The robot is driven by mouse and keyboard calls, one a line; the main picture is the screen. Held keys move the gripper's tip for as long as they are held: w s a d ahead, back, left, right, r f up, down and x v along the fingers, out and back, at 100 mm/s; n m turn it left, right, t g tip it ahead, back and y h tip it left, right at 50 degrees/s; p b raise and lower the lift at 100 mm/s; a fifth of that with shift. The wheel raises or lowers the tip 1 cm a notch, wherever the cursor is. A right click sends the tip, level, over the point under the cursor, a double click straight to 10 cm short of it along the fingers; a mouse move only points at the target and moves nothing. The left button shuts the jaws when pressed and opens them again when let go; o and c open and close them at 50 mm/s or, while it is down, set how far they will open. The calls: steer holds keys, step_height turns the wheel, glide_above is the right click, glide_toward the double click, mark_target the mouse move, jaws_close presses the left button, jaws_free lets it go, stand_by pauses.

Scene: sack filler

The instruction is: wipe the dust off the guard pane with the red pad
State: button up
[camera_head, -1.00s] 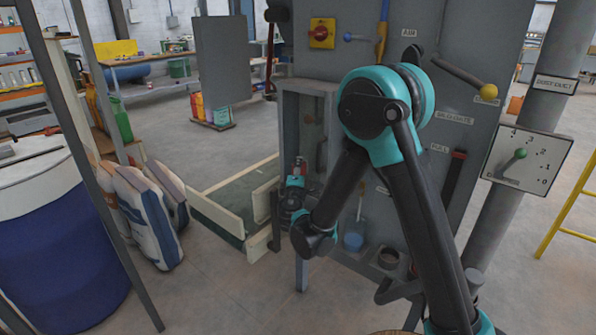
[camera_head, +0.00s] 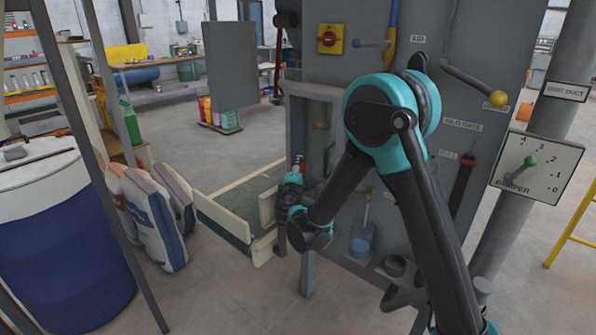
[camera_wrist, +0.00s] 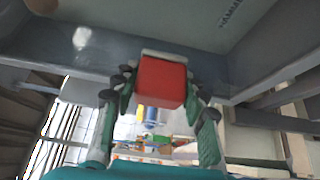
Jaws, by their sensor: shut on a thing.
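The red pad (camera_wrist: 161,82) is a small block between the fingertips of my gripper (camera_wrist: 158,90) in the wrist view. My gripper is shut on it. In the head view, my gripper (camera_head: 295,182) is low in front of the cabinet, with a bit of red at its tip, partly hidden by my arm. The guard pane (camera_head: 311,145) appears as a dull, see-through panel in a grey frame on the cabinet's left side, just above my gripper. I cannot tell whether the pad touches it. A whitish smudge shows on the grey-blue surface ahead in the wrist view.
A grey cabinet (camera_head: 440,75) with levers stands behind my arm. A blue-bottomed container with a brush (camera_head: 361,243) sits low beside it. Sacks (camera_head: 150,220) and a blue drum (camera_head: 60,235) stand left. Low pale boards (camera_head: 222,216) edge a floor pit. Open floor lies in front.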

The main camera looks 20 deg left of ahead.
steer(key=shift+s+d, duration=0.4)
steer(key=shift+d, duration=0.45)
steer(key=shift+s+d, duration=0.4)
steer(key=shift+d, duration=0.45)
steer(key=shift+w, duration=0.1)
steer(key=shift+a, duration=0.1)
steer(key=shift+w+a, duration=0.45)
steer(key=shift+a, duration=0.4)
steer(key=shift+w+a, duration=0.4)
steer(key=shift+a, duration=0.45)
steer(key=s+a, duration=0.2)
steer(key=s, duration=0.3)
steer(key=shift+s+a, duration=0.15)
steer(key=shift+s, duration=0.15)
steer(key=shift+s, duration=0.1)
